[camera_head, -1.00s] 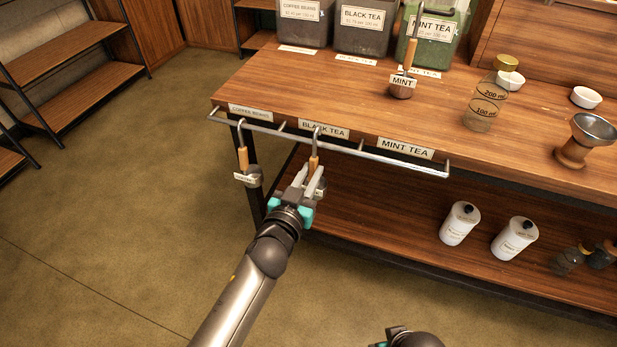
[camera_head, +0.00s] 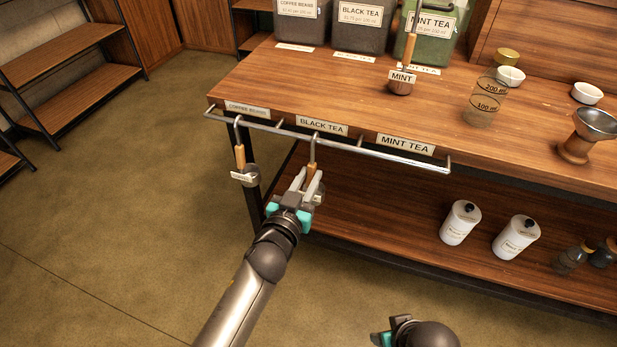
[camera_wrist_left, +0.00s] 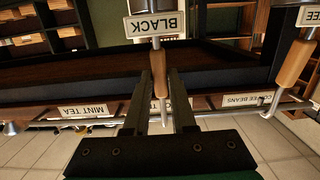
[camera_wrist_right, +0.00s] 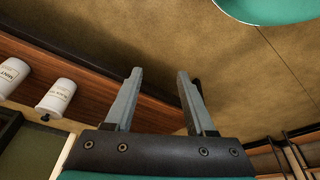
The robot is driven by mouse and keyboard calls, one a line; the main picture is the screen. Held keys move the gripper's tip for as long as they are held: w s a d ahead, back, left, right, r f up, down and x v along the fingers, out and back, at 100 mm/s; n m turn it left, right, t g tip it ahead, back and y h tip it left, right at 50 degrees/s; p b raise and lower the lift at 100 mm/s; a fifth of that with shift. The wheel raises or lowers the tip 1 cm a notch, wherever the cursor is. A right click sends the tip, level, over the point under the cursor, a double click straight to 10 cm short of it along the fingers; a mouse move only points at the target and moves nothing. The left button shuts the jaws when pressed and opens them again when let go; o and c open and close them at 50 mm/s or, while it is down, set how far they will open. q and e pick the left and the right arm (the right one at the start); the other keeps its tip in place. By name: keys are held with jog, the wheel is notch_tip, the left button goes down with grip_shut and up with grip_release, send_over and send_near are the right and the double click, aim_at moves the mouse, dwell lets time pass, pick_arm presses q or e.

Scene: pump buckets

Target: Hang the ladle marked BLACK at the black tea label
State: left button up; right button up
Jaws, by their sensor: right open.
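The ladle marked BLACK (camera_wrist_left: 152,25) has a wooden handle and a metal hook. In the head view its hook (camera_head: 312,140) is at the front rail, just below and left of the middle of the BLACK TEA label (camera_head: 322,126). My left gripper (camera_head: 308,180) is around its handle, with the two fingers close on either side. The left wrist view shows the handle (camera_wrist_left: 159,78) between the fingers. The gripper partly hides the bowl in the head view. My right gripper (camera_wrist_right: 158,78) is open and empty, low over the floor.
The rail (camera_head: 400,158) runs along the counter's front edge. Another ladle (camera_head: 240,157) hangs under COFFEE BEANS to the left. The rail under MINT TEA (camera_head: 406,144) is empty. A MINT ladle (camera_head: 401,80) is on the counter. White bottles (camera_head: 460,222) stand on the lower shelf (camera_head: 370,215).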

pick_arm(q)
jog(key=o, duration=0.4)
jog(key=shift+o, duration=0.2)
jog(key=shift+s, duration=0.15)
jog(key=shift+s+a, duration=0.1)
jog(key=shift+s, duration=0.15)
jog(key=p+v, duration=0.4)
jog(key=v, duration=1)
jog(key=shift+s+p, duration=0.2)
jog(key=shift+p, duration=0.1)
pick_arm(e)
jog(key=s+d+f+g, duration=0.1)
jog(key=s+f, duration=0.3)
jog(key=f, duration=0.4)
jog(key=shift+s+d+f, duration=0.2)
jog(key=shift+d+f, duration=0.15)
jog(key=shift+d, duration=0.1)
pick_arm(q)
jog(key=shift+a, duration=0.1)
